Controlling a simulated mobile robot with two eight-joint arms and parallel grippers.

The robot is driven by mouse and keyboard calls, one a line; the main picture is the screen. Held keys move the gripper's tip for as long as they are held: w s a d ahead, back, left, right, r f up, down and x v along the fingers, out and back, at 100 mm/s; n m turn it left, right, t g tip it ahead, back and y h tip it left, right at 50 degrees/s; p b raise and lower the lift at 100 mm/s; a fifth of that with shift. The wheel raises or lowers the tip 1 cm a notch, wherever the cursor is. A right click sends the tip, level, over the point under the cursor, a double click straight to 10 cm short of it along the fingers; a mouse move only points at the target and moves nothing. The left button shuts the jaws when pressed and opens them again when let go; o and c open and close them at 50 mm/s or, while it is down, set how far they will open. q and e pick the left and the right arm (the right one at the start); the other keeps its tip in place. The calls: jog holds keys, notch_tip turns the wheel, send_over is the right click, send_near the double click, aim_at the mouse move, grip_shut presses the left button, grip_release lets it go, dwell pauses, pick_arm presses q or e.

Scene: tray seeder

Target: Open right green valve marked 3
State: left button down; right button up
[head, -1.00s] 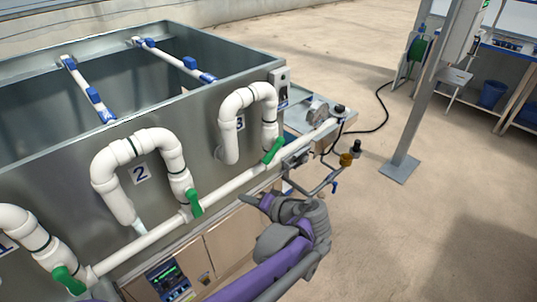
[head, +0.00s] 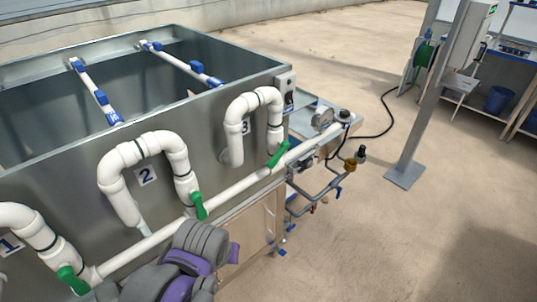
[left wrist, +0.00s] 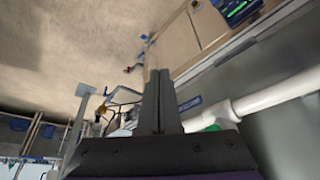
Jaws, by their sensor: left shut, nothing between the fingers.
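The green valve handle (head: 278,154) by the label 3 (head: 245,126) sits at the foot of the rightmost white looped pipe (head: 255,100). It slants up to the right, and nothing touches it in the head view. My left arm shows at the bottom centre of the head view, below the valve marked 2, with its fingertips not clearly visible. In the left wrist view my left gripper (left wrist: 159,45) is shut and empty. A green valve part (left wrist: 212,127) on a white pipe shows beside its fingers, partly hidden; I cannot tell which valve. My right gripper is not in view.
The green handles of valve 2 (head: 199,205) and valve 1 (head: 72,280) stand further left along the white lower pipe (head: 240,187). The metal tank (head: 70,170) is behind. Thin pipes and a brass fitting (head: 350,164) stick out at right. Open floor lies beyond.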

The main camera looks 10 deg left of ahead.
pick_arm(q)
jog(key=w+d+r+n, duration=0.2)
jog(key=w+r+n, duration=0.2)
jog(key=w+r, duration=0.7)
jog(key=w+d+r+n, duration=0.2)
jog(key=w+r+n, duration=0.3)
jog(key=w+r, duration=0.6)
jog(key=b, duration=0.1)
send_near(279, 155)
jog(key=a+f, duration=0.4)
jog(key=shift+w+d+f+g+y+b, duration=0.1)
jog(key=shift+w+d+f+y, duration=0.1)
jog(key=shift+f, duration=0.35)
jog(key=shift+w+d+f+g+y+b, duration=0.1)
jog(key=shift+d+f, duration=0.1)
jog(key=shift+f, duration=0.3)
jog(key=shift+w+d+f+g+y+b, duration=0.1)
jog(key=shift+w+d+f, duration=0.1)
jog(key=shift+f, duration=0.35)
